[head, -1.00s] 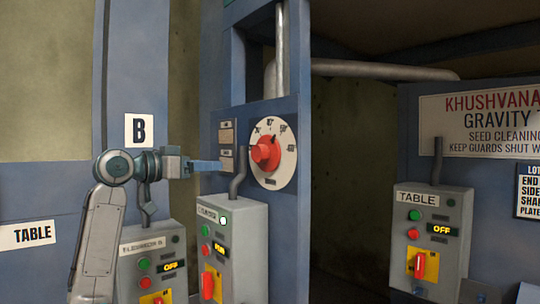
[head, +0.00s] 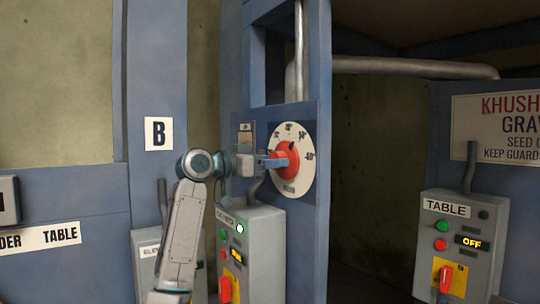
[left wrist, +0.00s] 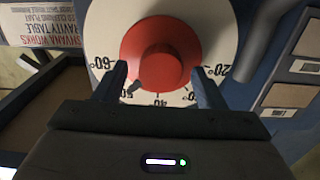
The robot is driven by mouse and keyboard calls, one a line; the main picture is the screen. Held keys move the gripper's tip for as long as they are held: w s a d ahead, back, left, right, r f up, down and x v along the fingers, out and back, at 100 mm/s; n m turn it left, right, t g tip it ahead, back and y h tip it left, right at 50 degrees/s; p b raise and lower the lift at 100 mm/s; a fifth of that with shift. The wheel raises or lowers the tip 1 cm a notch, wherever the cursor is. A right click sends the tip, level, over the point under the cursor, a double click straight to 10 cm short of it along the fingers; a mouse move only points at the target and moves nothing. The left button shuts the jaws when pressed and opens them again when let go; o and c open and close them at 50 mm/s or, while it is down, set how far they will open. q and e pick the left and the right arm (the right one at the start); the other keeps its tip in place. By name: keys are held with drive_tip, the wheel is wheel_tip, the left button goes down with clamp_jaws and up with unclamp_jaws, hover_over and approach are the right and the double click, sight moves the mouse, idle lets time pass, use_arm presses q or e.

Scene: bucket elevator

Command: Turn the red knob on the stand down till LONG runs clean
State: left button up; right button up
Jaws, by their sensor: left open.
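The red knob (head: 290,160) sits on a round white dial (head: 308,172) on the blue stand. In the left wrist view the knob (left wrist: 160,62) is a round red disc with a raised centre. The dial (left wrist: 103,28) reads 60, 50, 40 and 20 degrees around it. A dark pointer shows at the knob's edge near 50. My left gripper (head: 273,161) is at the knob in the head view. In the left wrist view my left gripper (left wrist: 160,84) is open, a finger on each side of the knob's near edge. I cannot tell whether they touch it. My right gripper is out of view.
Another grey box (head: 146,262) is partly behind my arm. The TABLE box (head: 462,225) at right shows OFF. A vertical pipe (head: 299,50) runs above the dial.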

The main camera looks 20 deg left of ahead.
use_arm(q)
drive_tip(key=shift+w, duration=0.1)
drive_tip(key=shift+c, duration=0.2)
drive_tip(key=c, duration=0.7)
drive_tip(key=shift+c, duration=1.1)
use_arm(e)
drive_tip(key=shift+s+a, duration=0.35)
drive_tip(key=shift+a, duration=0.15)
